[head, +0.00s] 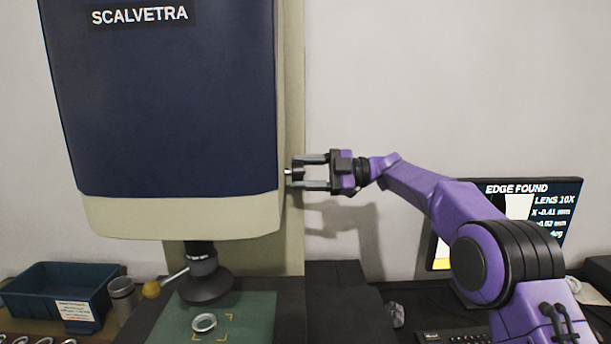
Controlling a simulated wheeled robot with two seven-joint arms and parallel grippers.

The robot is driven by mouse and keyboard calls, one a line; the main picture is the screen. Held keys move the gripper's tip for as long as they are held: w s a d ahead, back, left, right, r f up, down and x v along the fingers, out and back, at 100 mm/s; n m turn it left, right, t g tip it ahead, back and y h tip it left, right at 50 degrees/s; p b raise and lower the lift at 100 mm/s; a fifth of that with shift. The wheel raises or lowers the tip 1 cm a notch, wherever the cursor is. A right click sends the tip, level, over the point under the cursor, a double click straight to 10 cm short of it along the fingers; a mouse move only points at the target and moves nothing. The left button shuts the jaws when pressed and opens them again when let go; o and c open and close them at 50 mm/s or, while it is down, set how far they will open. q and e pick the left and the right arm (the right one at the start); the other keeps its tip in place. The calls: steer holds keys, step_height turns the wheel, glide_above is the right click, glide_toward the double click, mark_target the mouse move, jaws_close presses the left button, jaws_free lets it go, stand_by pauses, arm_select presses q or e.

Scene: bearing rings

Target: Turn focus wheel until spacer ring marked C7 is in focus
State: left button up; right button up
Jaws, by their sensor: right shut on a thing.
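My right gripper (308,172) reaches in from the right, at the right side of the machine head (170,100) marked SCALVETRA. Its two fingers are shut on the focus wheel (296,174), a small dark knob with a bright shaft that is mostly hidden between the fingers. A spacer ring (204,323) lies flat on the green stage (255,318) below the lens (204,275); its mark cannot be read. The screen (560,222) at the right reads EDGE FOUND and LENS 10X, partly covered by my right arm. My left gripper is not in view.
A blue bin (62,290) with a label stands at the left, beside a grey cup (122,291). A lever with a yellow ball (151,289) sticks out near the lens. More rings (20,339) lie at the lower left. A keyboard (450,334) lies at the lower right.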

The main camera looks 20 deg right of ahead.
steer(key=o, duration=1)
steer(key=shift+o, duration=0.2)
steer(key=b+v, duration=0.2)
steer(key=v, duration=0.8)
steer(key=shift+d, duration=0.25)
